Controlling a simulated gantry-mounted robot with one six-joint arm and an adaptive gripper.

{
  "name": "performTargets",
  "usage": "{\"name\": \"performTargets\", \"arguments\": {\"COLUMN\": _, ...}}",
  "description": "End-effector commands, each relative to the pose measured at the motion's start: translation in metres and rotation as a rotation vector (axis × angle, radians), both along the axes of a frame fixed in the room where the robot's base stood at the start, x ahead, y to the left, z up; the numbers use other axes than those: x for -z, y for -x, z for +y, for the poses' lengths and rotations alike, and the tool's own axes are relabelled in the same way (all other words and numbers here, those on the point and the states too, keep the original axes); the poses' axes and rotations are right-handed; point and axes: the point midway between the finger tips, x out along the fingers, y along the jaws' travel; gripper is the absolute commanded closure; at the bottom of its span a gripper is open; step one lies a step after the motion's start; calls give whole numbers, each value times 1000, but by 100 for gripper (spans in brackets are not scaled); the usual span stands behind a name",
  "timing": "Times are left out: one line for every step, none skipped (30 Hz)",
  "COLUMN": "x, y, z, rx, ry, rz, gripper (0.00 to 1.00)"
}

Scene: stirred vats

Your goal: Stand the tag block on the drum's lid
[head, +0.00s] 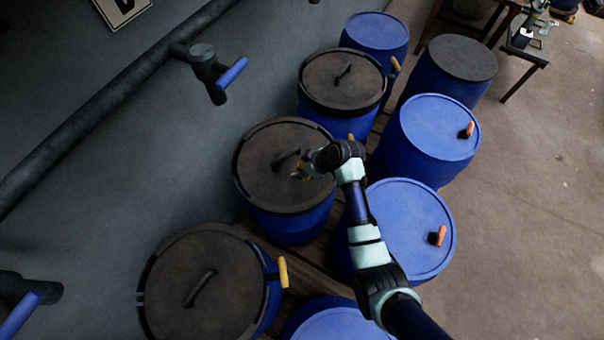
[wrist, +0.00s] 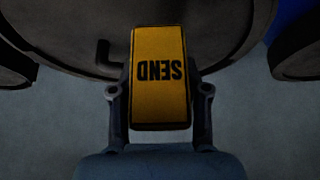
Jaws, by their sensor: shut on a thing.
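My gripper (head: 303,170) is over the right part of a black drum lid (head: 262,160), near its handle, in the head view. In the wrist view my gripper (wrist: 161,92) is shut on the yellow tag block (wrist: 160,45), one finger on each side. The block's face reads SEND, upside down in this picture. The dark lid (wrist: 75,30) and its bent handle show behind the block. The block is mostly hidden in the head view. I cannot tell whether its lower end touches the lid.
Another black-lidded drum (head: 205,285) stands nearer and one (head: 342,80) farther. Blue-lidded drums (head: 410,225) with orange handles stand to the right, beside my arm. A wall pipe (head: 110,100) with blue-handled valves (head: 232,73) runs along the left. Open floor (head: 530,200) lies at right.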

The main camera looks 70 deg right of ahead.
Motion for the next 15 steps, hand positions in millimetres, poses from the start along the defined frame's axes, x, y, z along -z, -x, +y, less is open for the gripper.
{"name": "performTargets", "arguments": {"x": 4, "y": 0, "z": 0, "rx": -1, "ry": -1, "rz": 0, "gripper": 92}}
{"name": "performTargets", "arguments": {"x": 5, "y": 0, "z": 0, "rx": 0, "ry": 0, "rz": 0, "gripper": 92}}
{"name": "performTargets", "arguments": {"x": 5, "y": 0, "z": 0, "rx": 0, "ry": 0, "rz": -1, "gripper": 92}}
{"name": "performTargets", "arguments": {"x": 5, "y": 0, "z": 0, "rx": 0, "ry": 0, "rz": -1, "gripper": 92}}
{"name": "performTargets", "arguments": {"x": 6, "y": 0, "z": 0, "rx": 0, "ry": 0, "rz": -1, "gripper": 92}}
{"name": "performTargets", "arguments": {"x": 8, "y": 0, "z": 0, "rx": 0, "ry": 0, "rz": 0, "gripper": 92}}
{"name": "performTargets", "arguments": {"x": 12, "y": 0, "z": 0, "rx": 1, "ry": -1, "rz": 0, "gripper": 92}}
{"name": "performTargets", "arguments": {"x": 16, "y": 0, "z": 0, "rx": 0, "ry": -1, "rz": 1, "gripper": 92}}
{"name": "performTargets", "arguments": {"x": 24, "y": 0, "z": 1, "rx": 0, "ry": -2, "rz": 2, "gripper": 92}}
{"name": "performTargets", "arguments": {"x": 30, "y": 0, "z": 1, "rx": 0, "ry": -2, "rz": 1, "gripper": 92}}
{"name": "performTargets", "arguments": {"x": 36, "y": 0, "z": 1, "rx": 0, "ry": -2, "rz": 2, "gripper": 92}}
{"name": "performTargets", "arguments": {"x": 43, "y": 0, "z": 1, "rx": 1, "ry": -3, "rz": 1, "gripper": 92}}
{"name": "performTargets", "arguments": {"x": 47, "y": 0, "z": 0, "rx": 1, "ry": -2, "rz": 1, "gripper": 92}}
{"name": "performTargets", "arguments": {"x": 49, "y": 0, "z": 0, "rx": 0, "ry": -1, "rz": 1, "gripper": 92}}
{"name": "performTargets", "arguments": {"x": 49, "y": 0, "z": 0, "rx": 0, "ry": 0, "rz": 0, "gripper": 92}}
